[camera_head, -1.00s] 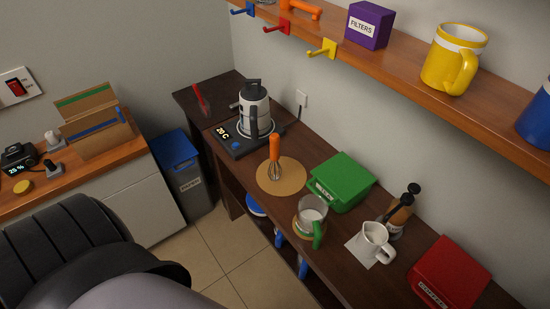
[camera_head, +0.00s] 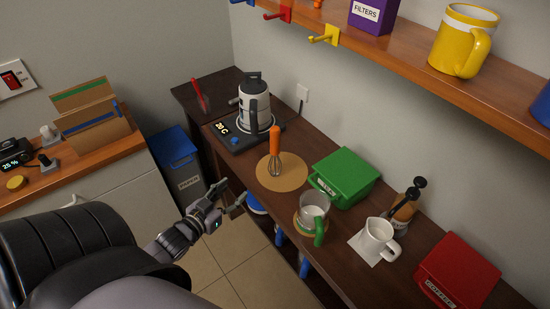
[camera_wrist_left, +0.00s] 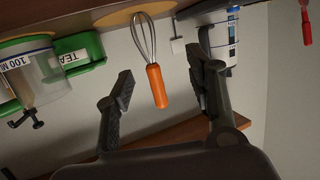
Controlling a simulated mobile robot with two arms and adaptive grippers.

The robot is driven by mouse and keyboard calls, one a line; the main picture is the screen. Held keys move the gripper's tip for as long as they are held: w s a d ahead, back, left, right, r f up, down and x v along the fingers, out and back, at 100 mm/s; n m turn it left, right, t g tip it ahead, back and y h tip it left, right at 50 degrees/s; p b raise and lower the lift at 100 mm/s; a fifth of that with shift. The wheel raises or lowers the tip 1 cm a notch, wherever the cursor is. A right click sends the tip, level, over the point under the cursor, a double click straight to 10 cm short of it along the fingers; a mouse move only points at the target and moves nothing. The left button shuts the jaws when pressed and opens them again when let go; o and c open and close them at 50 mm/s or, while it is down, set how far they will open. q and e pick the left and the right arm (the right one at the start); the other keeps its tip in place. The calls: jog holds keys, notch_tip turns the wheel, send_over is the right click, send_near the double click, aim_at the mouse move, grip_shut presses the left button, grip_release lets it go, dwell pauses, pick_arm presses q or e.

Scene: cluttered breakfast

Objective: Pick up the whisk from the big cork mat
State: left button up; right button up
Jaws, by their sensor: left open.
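The whisk (camera_head: 274,150) stands upright on the round cork mat (camera_head: 270,184) on the dark counter, orange handle up and wire head down. My left gripper (camera_head: 232,198) is open and empty in front of the counter, left of and lower than the whisk in the head view, and apart from it. In the left wrist view, which looks upside down, the whisk (camera_wrist_left: 155,80) appears between the two open fingers (camera_wrist_left: 163,88), beyond them. The mat (camera_wrist_left: 135,14) is at the top there. My right gripper is not in view.
A kettle (camera_head: 254,102) on its base stands behind the mat. A glass mug (camera_head: 313,213) with a green handle and a green box (camera_head: 345,176) stand close on the right. A white pitcher (camera_head: 377,240) and red box (camera_head: 458,275) are farther right. A shelf (camera_head: 415,48) overhangs.

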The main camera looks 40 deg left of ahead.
aim_at(272, 133)
pick_arm(q)
notch_tip(272, 133, up, 11)
jog(key=w+d+m+t+h, duration=0.1)
jog(key=w+d+t, duration=0.1)
jog(key=t, duration=0.1)
jog(key=w+p, duration=0.1)
jog(key=w, duration=1)
jog(key=shift+w+d+r+p, duration=0.15)
jog(key=shift+p, duration=0.25)
jog(key=w+p, duration=0.1)
jog(key=w, duration=0.4)
jog(key=shift+r, duration=0.15)
jog(key=shift+w+p, duration=0.3)
jog(key=shift+w, duration=0.1)
jog(key=shift+s, duration=0.1)
jog(key=shift+c, duration=0.6)
grip_shut()
